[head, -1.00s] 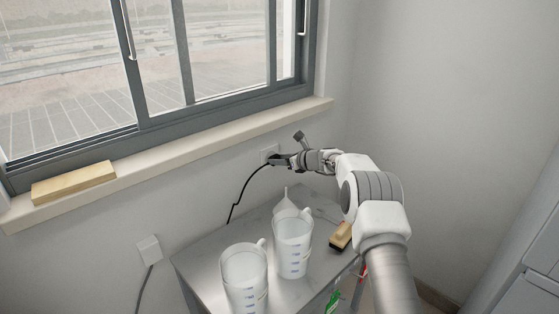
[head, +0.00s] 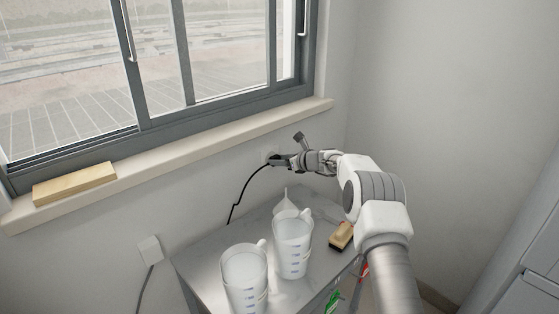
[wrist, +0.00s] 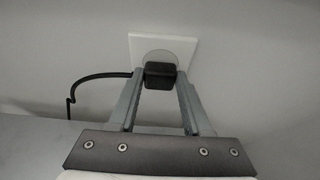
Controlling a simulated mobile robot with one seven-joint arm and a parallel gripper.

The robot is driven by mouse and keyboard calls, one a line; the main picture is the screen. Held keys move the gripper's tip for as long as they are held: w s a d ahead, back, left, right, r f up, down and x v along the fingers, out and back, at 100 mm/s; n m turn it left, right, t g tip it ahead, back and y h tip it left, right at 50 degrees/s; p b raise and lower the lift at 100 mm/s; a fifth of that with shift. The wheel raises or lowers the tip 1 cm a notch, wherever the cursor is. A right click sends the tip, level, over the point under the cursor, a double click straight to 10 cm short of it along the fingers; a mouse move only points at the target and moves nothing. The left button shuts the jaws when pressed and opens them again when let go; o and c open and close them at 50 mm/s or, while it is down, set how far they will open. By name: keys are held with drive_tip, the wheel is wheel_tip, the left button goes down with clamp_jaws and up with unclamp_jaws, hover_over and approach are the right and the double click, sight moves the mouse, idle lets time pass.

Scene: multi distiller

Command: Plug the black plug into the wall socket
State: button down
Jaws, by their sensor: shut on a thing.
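The black plug (wrist: 160,76) is between the fingertips of my gripper (wrist: 161,84), which is shut on it. In the wrist view the plug covers the lower part of the round recess of the white wall socket (wrist: 188,45). I cannot tell whether the plug touches the socket or is in it. Its black cable (wrist: 95,77) runs off to the left and bends down. In the head view my gripper (head: 279,160) is at the wall below the window sill, with the cable (head: 240,194) hanging from it. The socket is mostly hidden there.
A grey table (head: 205,261) stands below, with two white measuring jugs (head: 244,270) (head: 293,246), a funnel (head: 286,203) and a wooden-handled brush (head: 341,236) on it. Another white wall plate (head: 149,248) with a cable is at lower left. A wooden block (head: 75,184) lies on the sill.

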drive_tip(key=shift+w+a+p, duration=0.4)
drive_tip(key=shift+p, duration=0.1)
idle(0.3)
drive_tip(key=shift+c, duration=1.3)
unclamp_jaws()
drive_tip(key=shift+d, duration=0.1)
drive_tip(key=p+v, duration=0.2)
drive_tip(key=v, duration=1.5)
drive_tip(key=shift+p, duration=0.35)
drive_tip(key=shift+s+d+r, duration=0.1)
drive_tip(key=shift+r, duration=0.05)
